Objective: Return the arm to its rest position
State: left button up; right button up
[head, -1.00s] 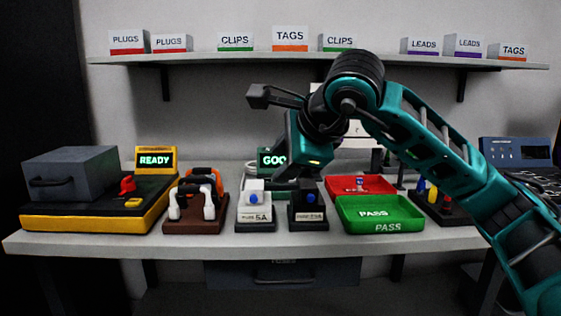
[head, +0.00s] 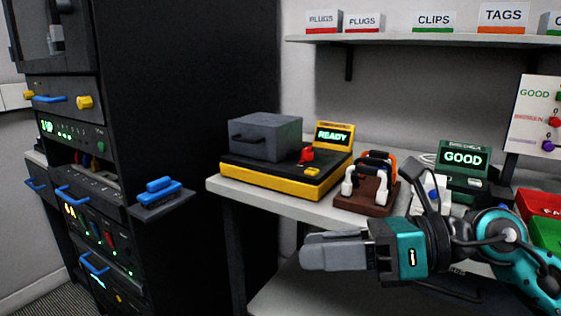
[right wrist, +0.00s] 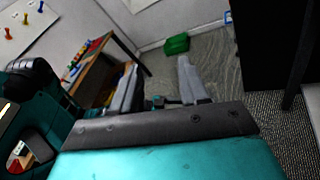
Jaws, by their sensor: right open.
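My right gripper (head: 322,251) is in front of the workbench, its grey fingers pointing left, below the level of the bench's front edge in the head view. The teal arm behind it comes in from the right. In the right wrist view the gripper's two fingers (right wrist: 160,82) stand apart, with nothing between them. My left gripper is in neither current view.
The workbench (head: 262,202) carries a yellow-and-black READY tester (head: 270,178), a brown stand with handles (head: 365,202) and a green GOOD display (head: 463,160). A dark rack (head: 190,110) with a small shelf (head: 160,208) stands left. A green box (right wrist: 176,44) lies on the floor.

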jog(key=w+d+f+n+t+h, duration=0.1)
jog(key=d+f+n+t+h, duration=0.35)
jog(key=n, duration=0.75)
jog(key=w+d+f+n+t+h, duration=0.1)
jog(key=f+n+t+h, duration=0.1)
jog(key=f+n+t, duration=0.75)
jog(key=w+d+f+n+t+h, duration=0.1)
jog(key=w+d+f+n+h, duration=0.15)
jog(key=n, duration=1.15)
jog(key=s+f+m+g+h, duration=0.2)
jog(key=s+f+m+g, duration=0.15)
jog(key=s+f, duration=0.4)
jog(key=s+f+m+g+h, duration=0.25)
jog(key=s+f+m, duration=0.25)
jog(key=f, duration=0.5)
pick_arm(q)
jog(key=s+a+r+y+p, duration=0.1)
jog(key=a+r+p, duration=0.2)
jog(key=r+p, duration=0.9)
jog(key=p, duration=0.4)
jog(key=shift+s+a+p, duration=0.2)
jog(key=shift+s+p, duration=0.1)
jog(key=shift+p, duration=0.1)
pick_arm(e)
jog(key=s+d+r, duration=0.1)
jog(key=d+r, duration=0.3)
jog(key=r, duration=0.7)
jog(key=shift+r+g, duration=0.35)
jog(key=shift+g, duration=0.05)
jog(key=shift+s, duration=0.1)
